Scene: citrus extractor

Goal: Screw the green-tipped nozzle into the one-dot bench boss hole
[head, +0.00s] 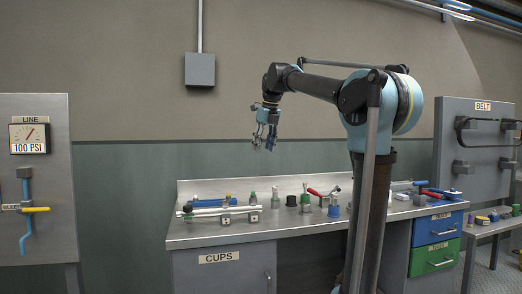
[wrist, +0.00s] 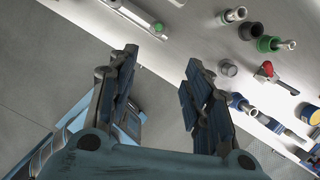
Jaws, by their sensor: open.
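My gripper (head: 266,142) hangs high above the left part of the steel bench, empty, its fingers apart. In the wrist view the two fingers of my gripper (wrist: 160,63) are spread, with bare floor and the bench edge between them. A green-collared piece with a pale stem (wrist: 268,44) lies on the bench at the upper right of the wrist view, apart from my fingers. I cannot tell which piece is the green-tipped nozzle. The one-dot boss hole cannot be made out.
The bench (head: 215,241) carries a blue tool with rods (head: 212,203) at its left and several small fittings. A red-handled valve (wrist: 265,71) and a grey round piece (wrist: 228,68) lie near the bench edge. A gauge panel (head: 35,150) stands left; a belt panel (head: 480,150) stands right.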

